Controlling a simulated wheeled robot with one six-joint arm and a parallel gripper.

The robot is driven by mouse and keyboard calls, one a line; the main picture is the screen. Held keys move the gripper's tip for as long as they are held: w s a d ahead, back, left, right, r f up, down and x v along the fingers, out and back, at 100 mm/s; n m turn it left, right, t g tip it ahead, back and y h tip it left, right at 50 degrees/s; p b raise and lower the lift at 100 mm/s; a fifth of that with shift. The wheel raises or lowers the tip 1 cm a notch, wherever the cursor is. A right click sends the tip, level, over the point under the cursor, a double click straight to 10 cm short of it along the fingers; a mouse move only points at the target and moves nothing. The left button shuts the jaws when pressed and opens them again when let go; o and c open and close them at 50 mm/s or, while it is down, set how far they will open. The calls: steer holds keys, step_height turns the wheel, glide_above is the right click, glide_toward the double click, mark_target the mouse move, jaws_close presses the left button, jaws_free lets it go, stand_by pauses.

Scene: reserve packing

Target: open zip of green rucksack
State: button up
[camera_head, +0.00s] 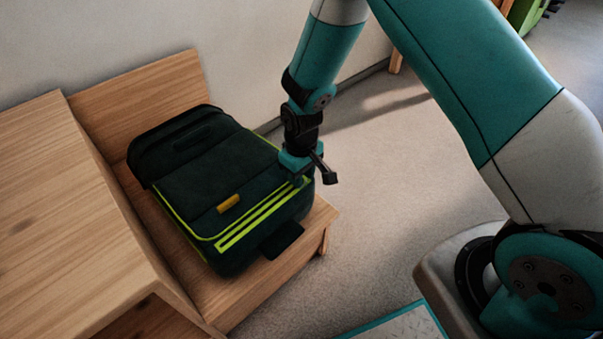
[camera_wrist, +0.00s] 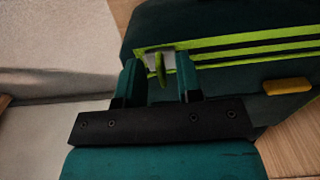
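The dark green rucksack (camera_head: 190,160) lies flat on a low wooden bench, with lime stripes along its front edge and an orange tag (camera_head: 229,204). It also fills the upper right of the wrist view (camera_wrist: 210,25). My gripper (camera_head: 300,178) is over the rucksack's right front corner. In the wrist view its two fingers (camera_wrist: 160,76) are apart. A lime zip pull (camera_wrist: 159,68) shows between the fingers, in front of a small grey plate at the end of the stripes. I see no finger clearly touching the pull. The flap looks flat and shut.
The wooden bench (camera_head: 215,305) has a raised back panel (camera_head: 140,95) and a higher wooden surface (camera_head: 50,200) on the left. A white wall stands behind.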

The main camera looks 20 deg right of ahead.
step_height(320, 180, up, 17)
steer(key=p, duration=0.4)
steer(key=shift+r+p, duration=0.2)
steer(key=shift+p, duration=0.15)
steer(key=shift+r, duration=0.1)
steer(key=s+a+r+n+y+p, duration=0.1)
steer(key=s+r+y, duration=0.1)
steer(key=s+r, duration=0.85)
steer(key=s+a+r+n+y, duration=0.1)
steer(key=s+a+r+y, duration=0.1)
steer(key=s+r, duration=0.85)
step_height(320, 180, up, 21)
steer(key=s+p, duration=0.2)
steer(key=p, duration=2.1)
steer(key=shift+s+f, duration=0.15)
steer(key=shift+f, duration=0.05)
steer(key=shift+o, duration=0.5)
